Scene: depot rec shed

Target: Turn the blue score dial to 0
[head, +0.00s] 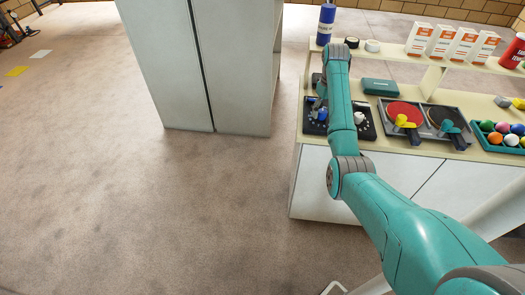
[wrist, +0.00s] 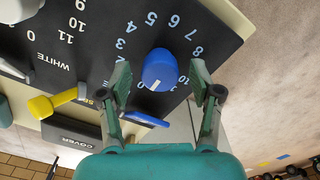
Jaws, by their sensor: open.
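In the head view the blue dial (head: 321,114) shows at the panel's left, partly hidden by my gripper (head: 319,98) and arm.
A white dial (head: 360,118) sits right of the blue one. A yellow lever (wrist: 50,103) and a blue lever (wrist: 145,118) are near the panel edge. Paddles (head: 404,113), a tray of balls (head: 505,136) and a teal box (head: 380,87) stand right. Open floor lies left.

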